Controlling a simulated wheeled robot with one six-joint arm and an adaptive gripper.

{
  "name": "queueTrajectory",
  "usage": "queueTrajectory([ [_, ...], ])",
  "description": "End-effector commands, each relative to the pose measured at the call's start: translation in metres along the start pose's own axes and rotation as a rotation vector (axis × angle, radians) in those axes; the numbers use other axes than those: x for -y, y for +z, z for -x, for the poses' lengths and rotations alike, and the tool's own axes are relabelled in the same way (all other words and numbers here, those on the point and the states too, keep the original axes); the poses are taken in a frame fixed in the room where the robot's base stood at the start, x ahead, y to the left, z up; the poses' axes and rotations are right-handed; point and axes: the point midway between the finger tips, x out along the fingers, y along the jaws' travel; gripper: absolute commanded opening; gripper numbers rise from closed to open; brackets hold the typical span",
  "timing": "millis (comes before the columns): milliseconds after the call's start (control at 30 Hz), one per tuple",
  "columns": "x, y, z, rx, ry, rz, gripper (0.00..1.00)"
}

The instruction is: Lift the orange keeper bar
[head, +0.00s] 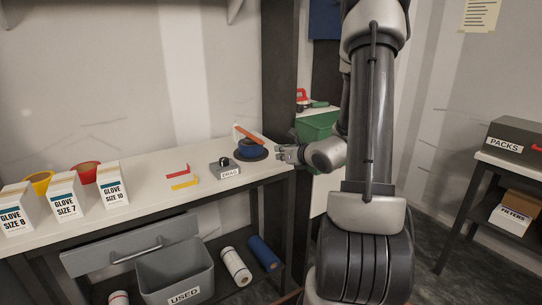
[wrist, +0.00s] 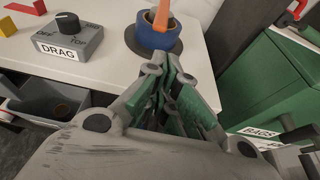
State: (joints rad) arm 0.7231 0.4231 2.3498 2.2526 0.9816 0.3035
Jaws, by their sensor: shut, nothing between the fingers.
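The orange keeper bar (head: 247,133) slants over the blue roll (head: 248,148), tilted up toward the left in the head view. The roll sits on a round dark base (head: 264,155) near the right end of the bench. In the wrist view the bar (wrist: 162,14) stands at the top, cut off by the frame edge, in front of the blue roll (wrist: 152,36). My gripper (head: 279,153) is shut and empty, just right of the dark base and apart from the bar. Its closed fingers (wrist: 167,66) point toward the roll in the wrist view.
A grey DRAG box with a black knob (head: 225,170) stands left of the roll. Red and yellow pieces (head: 181,176) and glove boxes (head: 66,197) are farther left. A green cabinet (wrist: 265,85) is beside the bench's right end. A USED bin (head: 176,276) is below.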

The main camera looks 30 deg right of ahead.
Motion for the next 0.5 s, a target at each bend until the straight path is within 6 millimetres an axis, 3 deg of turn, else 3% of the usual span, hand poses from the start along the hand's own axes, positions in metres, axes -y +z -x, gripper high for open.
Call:
queueTrajectory([
  [500,-0.002,-0.001,-0.083,-0.001,0.005,0.003,0.00],
])
